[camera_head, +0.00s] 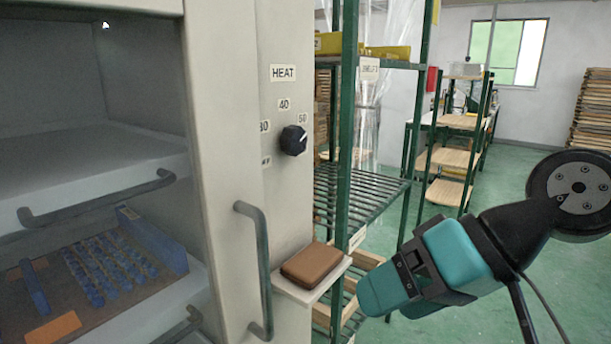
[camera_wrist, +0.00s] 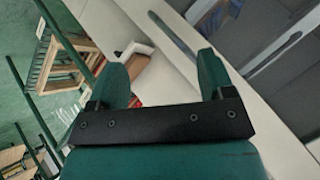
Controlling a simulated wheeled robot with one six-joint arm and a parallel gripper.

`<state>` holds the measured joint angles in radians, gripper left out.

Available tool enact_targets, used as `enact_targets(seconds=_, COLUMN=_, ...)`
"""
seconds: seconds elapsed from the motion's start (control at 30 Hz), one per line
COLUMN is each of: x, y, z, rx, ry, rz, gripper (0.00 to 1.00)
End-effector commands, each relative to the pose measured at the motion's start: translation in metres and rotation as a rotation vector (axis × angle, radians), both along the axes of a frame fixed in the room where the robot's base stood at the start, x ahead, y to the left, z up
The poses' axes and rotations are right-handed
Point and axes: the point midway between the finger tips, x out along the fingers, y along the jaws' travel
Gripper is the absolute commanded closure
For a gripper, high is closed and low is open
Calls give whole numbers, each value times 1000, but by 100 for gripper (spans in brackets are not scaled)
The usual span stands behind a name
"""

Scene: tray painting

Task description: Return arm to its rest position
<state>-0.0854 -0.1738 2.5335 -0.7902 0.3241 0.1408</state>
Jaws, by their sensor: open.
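My gripper (camera_head: 372,300) is at the lower right of the head view, in front of the green rack and to the right of a small ledge. In the wrist view my gripper (camera_wrist: 163,72) shows two teal fingers spread apart with nothing between them. A brown block (camera_head: 311,263) lies on the small white ledge (camera_head: 305,297) on the cabinet's side. The block also shows in the wrist view (camera_wrist: 155,78), beyond the fingers and apart from them. The gripper is clear of the cabinet in the head view.
A cabinet (camera_head: 225,150) with a HEAT dial (camera_head: 293,140) and a vertical handle (camera_head: 258,265) stands at left. Its open front shows a tray (camera_head: 120,305) with blue pieces. A green rack (camera_head: 345,130) stands behind the gripper. Green floor (camera_head: 450,320) is free at right.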

Motion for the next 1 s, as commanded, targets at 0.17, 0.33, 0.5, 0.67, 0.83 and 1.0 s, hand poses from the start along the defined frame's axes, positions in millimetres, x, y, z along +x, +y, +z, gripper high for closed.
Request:
enact_targets(seconds=0.17, x=-48, y=-32, z=-25, rx=-327, ry=40, rz=186, gripper=25)
enact_targets(seconds=0.33, x=-62, y=-49, z=6, rx=-433, ry=73, rz=236, gripper=25)
enact_targets(seconds=0.5, x=-62, y=-48, z=49, rx=-431, ry=74, rz=233, gripper=25)
enact_targets(seconds=0.67, x=-62, y=-48, z=88, rx=-431, ry=74, rz=232, gripper=25)
enact_targets(seconds=0.83, x=-62, y=-48, z=107, rx=-430, ry=75, rz=232, gripper=25)
enact_targets(seconds=1.0, x=-62, y=-48, z=106, rx=-430, ry=75, rz=232, gripper=25)
